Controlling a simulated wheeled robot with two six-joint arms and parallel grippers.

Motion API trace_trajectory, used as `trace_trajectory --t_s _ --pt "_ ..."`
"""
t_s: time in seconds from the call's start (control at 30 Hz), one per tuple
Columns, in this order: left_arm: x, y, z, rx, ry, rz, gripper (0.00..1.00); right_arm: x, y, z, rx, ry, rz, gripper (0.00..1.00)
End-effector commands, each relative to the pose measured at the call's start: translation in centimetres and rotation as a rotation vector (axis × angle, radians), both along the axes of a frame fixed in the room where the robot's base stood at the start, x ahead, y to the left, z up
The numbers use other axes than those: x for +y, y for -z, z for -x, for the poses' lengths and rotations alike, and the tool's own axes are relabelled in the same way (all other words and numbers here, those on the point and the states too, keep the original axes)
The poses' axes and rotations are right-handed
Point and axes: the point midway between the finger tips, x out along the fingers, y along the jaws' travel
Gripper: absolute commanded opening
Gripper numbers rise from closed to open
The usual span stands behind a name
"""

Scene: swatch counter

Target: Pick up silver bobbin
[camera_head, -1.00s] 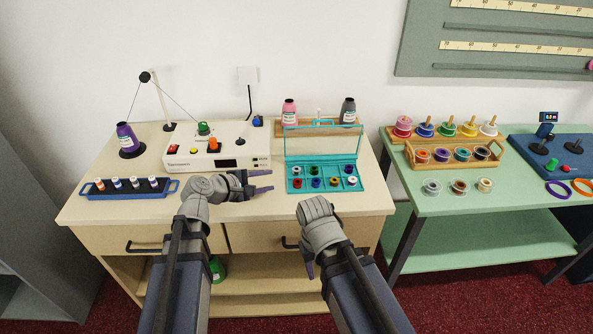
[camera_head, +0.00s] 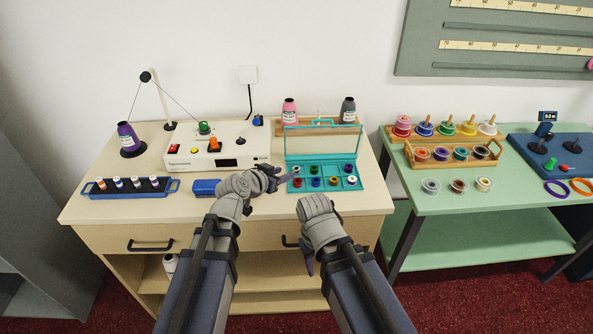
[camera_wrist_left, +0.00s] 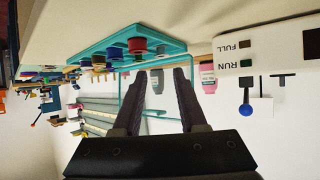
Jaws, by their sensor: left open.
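The teal bobbin tray (camera_head: 325,190) stands on the wooden counter, with small bobbins in two rows. A pale grey bobbin (camera_head: 296,169), likely the silver one, sits at the back row's left end. A whitish bobbin (camera_head: 352,181) sits at the front right. My left gripper (camera_head: 281,177) is open and empty, its fingertips at the tray's left edge. In the left wrist view the open left gripper (camera_wrist_left: 160,75) points towards the tray (camera_wrist_left: 175,47), with a red bobbin (camera_wrist_left: 137,45) close to its tips. My right gripper (camera_head: 309,262) hangs before the counter; its jaws are unclear.
A white winder box (camera_head: 215,150) and a blue box (camera_head: 205,187) lie left. A green table (camera_head: 470,205) with spools stands right.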

Motion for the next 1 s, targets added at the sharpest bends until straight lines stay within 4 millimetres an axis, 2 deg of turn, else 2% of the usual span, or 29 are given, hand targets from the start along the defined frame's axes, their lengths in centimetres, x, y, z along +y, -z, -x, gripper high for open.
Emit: trace_trajectory --t_s 0.27,0.53,0.83,1.0 --pt "-1.0 1.4 -1.9 0.002 -0.001 0.003 0.41 0.0 1.4 0.0 0.000 0.000 0.000 0.50" --pt "-1.4 1.9 -2.6 0.002 -0.001 0.003 0.41 0.0 1.9 0.0 0.000 0.000 0.000 0.50" --pt "-3.0 4.2 -5.7 0.002 -0.002 0.004 0.41 0.0 4.2 0.0 0.000 -0.001 0.000 0.50" --pt "-3.2 4.1 -5.8 0.002 -0.002 0.004 0.41 0.0 4.1 0.0 0.000 -0.001 0.000 0.50"
